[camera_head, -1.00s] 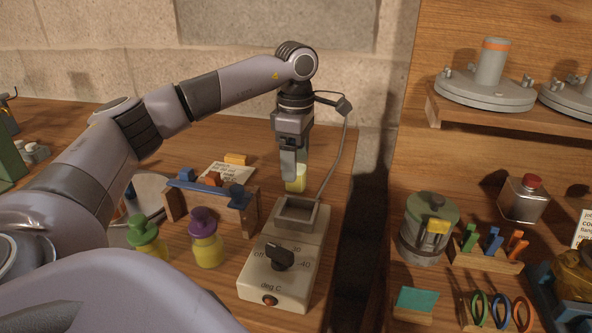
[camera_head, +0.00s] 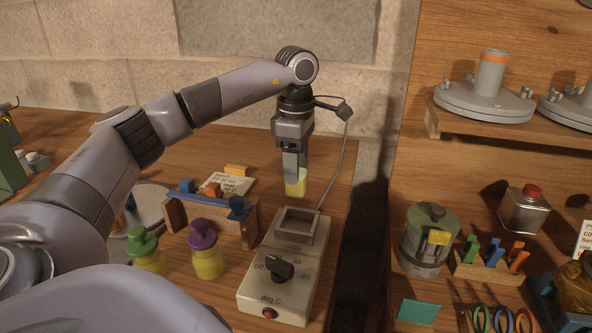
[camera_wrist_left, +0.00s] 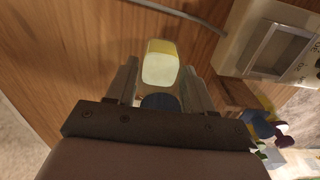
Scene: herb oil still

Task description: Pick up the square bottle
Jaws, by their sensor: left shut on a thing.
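The square bottle (camera_head: 298,187) is at the back of the wooden table, beyond the grey heater box. It looks upright, with pale yellow contents. My left gripper (camera_head: 294,173) points down over it and is shut on its upper part. In the left wrist view, the bottle (camera_wrist_left: 160,66) sits between both fingers of the left gripper (camera_wrist_left: 160,84), with a dark blue cap nearest the palm. The fingers hide part of the bottle in the head view. I cannot tell whether its base touches the table. My right gripper is not in view.
The heater box (camera_head: 281,292) with a dial and cable stands in front of the bottle. A purple-capped bottle (camera_head: 208,262), a green-capped bottle (camera_head: 149,259) and a wooden rack (camera_head: 174,217) stand to the left. A shelf unit (camera_head: 405,150) rises on the right.

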